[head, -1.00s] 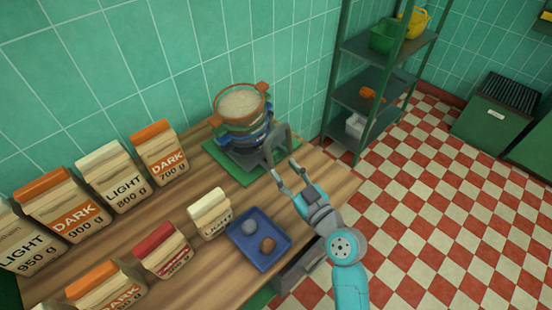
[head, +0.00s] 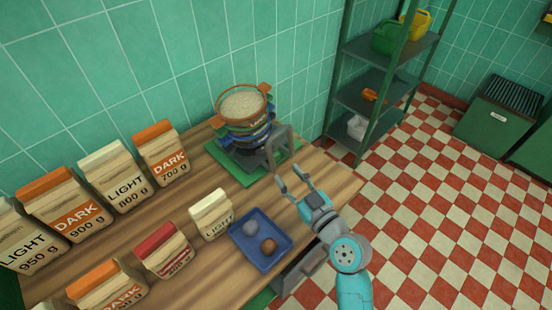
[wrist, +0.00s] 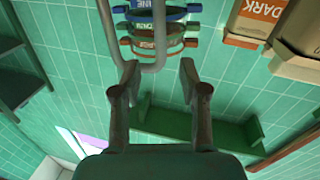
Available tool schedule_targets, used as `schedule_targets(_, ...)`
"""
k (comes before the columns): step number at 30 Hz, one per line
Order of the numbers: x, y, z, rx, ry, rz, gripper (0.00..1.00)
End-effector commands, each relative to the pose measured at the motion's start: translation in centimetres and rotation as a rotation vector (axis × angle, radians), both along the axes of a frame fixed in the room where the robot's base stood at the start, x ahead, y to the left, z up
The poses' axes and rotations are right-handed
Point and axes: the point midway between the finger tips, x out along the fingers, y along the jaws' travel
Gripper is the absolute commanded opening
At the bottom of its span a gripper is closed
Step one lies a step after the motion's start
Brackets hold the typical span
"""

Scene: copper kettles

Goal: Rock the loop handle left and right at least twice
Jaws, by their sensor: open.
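The loop handle (head: 289,139) is a grey tube bent into an upright loop. It stands at the right side of the sieve shaker, by a stack of coloured ring sieves (head: 243,118) with pale grain on top. In the wrist view the loop (wrist: 160,40) hangs into the picture from the top, its bend near the left finger. My gripper (head: 289,173) is open and empty, just in front of the handle and to the right. In the wrist view my gripper (wrist: 158,65) has its fingers spread wide. I cannot tell whether a finger touches the loop.
A green mat (head: 220,157) lies under the shaker. A blue tray (head: 242,251) with two round lumps and a small LIGHT bag (head: 211,214) are nearer. Several bags stand at the left. A green shelf rack (head: 372,98) stands right of the table. The checked floor is free.

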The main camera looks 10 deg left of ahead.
Motion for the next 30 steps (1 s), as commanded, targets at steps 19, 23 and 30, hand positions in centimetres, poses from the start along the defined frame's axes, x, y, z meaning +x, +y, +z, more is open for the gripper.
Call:
schedule_targets(19, 7.1, 6.2, 0.1, 0.001, -0.001, 0.001, 0.43)
schedule_targets(23, 7.4, 6.4, 0.1, 0.001, 0.0, 0.0, 0.43)
schedule_targets(30, 7.5, 6.5, 0.1, 0.001, -0.001, 0.0, 0.43)
